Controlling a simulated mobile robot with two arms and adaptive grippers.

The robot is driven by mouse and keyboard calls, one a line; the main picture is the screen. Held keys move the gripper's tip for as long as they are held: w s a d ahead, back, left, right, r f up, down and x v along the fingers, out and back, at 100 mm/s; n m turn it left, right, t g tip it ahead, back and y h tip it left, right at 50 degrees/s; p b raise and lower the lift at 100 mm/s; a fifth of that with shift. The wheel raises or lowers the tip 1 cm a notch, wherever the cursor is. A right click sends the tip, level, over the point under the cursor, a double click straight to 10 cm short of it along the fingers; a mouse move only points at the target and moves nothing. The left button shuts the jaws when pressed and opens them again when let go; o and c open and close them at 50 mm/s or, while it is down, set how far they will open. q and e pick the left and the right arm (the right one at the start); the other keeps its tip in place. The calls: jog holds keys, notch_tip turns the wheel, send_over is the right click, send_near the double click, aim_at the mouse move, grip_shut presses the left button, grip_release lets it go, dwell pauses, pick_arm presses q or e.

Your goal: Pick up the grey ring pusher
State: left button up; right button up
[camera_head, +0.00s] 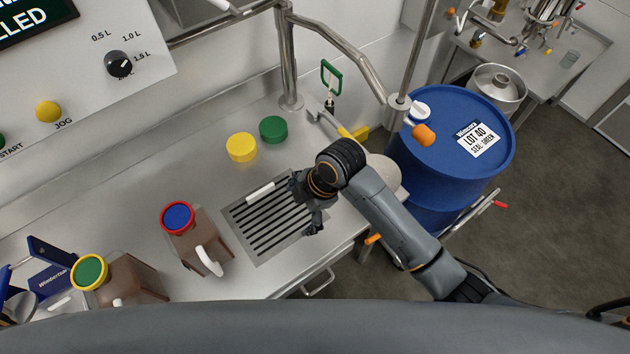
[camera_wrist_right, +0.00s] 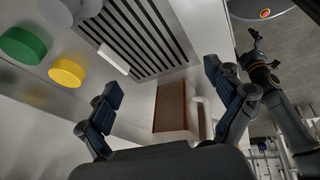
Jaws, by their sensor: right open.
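A pale grey-white rod (camera_head: 260,193) lies across the slotted drain grate and appears to be the ring pusher. It also shows in the right wrist view (camera_wrist_right: 113,58), above and between the spread fingers, nearer the left one. My right gripper (camera_head: 304,207) is over the right side of the grate, just right of the rod and apart from it. Its fingers stand wide open in the right wrist view (camera_wrist_right: 160,82), with nothing between them. What seems to be my left gripper (camera_wrist_right: 256,42) shows small at the right of that view; its jaw state is unclear.
The drain grate (camera_head: 265,225) is set in the steel counter. A brown jug with a red-rimmed blue cap (camera_head: 195,240) stands left of it. Yellow (camera_head: 241,147) and green (camera_head: 273,129) caps lie behind. A blue drum (camera_head: 450,145) stands at the right. The counter left of the caps is clear.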

jog(key=w+d+r+n+h, duration=0.1)
jog(key=w+n, duration=0.3)
jog(key=w+d+r+n+h, duration=0.1)
jog(key=w+n, duration=0.3)
jog(key=w+r+n+h, duration=0.1)
jog(key=w+n+h, duration=0.1)
jog(key=w, duration=0.3)
jog(key=shift+d+r+n+g, duration=0.15)
jog(key=shift+d+n+g, duration=0.2)
jog(key=shift+n, duration=0.55)
notch_tip(320, 180, down, 9)
jog(key=b, duration=0.8)
jog(key=shift+d+r, duration=0.1)
jog(key=shift+r, duration=0.1)
jog(key=f+b, duration=0.5)
jog(key=shift+d+f, duration=0.1)
jog(key=shift+d, duration=0.1)
jog(key=shift+s, duration=0.1)
jog(key=shift+c, duration=0.3)
jog(key=c, duration=1.2)
